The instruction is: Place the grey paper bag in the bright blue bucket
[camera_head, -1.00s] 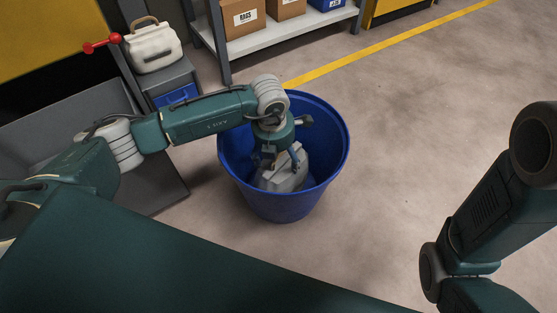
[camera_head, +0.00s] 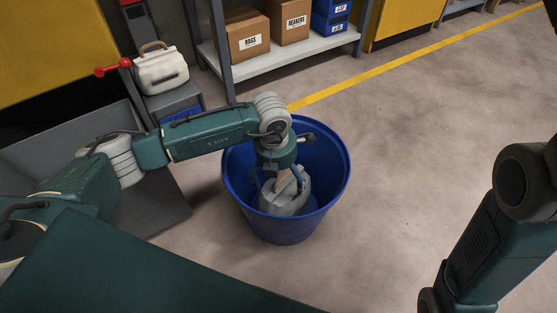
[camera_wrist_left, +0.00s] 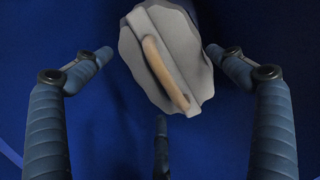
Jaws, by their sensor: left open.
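The bright blue bucket (camera_head: 285,228) stands on the floor in the middle of the head view. The grey paper bag (camera_head: 288,200) is inside it, low down and tilted. In the left wrist view the bag (camera_wrist_left: 170,55) shows its tan handle, with the blue bucket wall (camera_wrist_left: 225,130) around it. My left gripper (camera_head: 280,180) reaches down into the bucket just over the bag. In the wrist view its fingers (camera_wrist_left: 155,75) are spread apart, with the bag beyond and between them. Whether a finger touches the bag I cannot tell. My right gripper is out of view; only part of that arm shows at the right.
A white bag with a handle (camera_head: 160,70) stands on a grey cabinet left of the bucket. A shelf (camera_head: 290,55) with cardboard boxes (camera_head: 247,36) and blue bins is behind. A grey open bin or tray (camera_head: 165,215) lies at the left. The floor (camera_head: 400,160) right of the bucket is clear.

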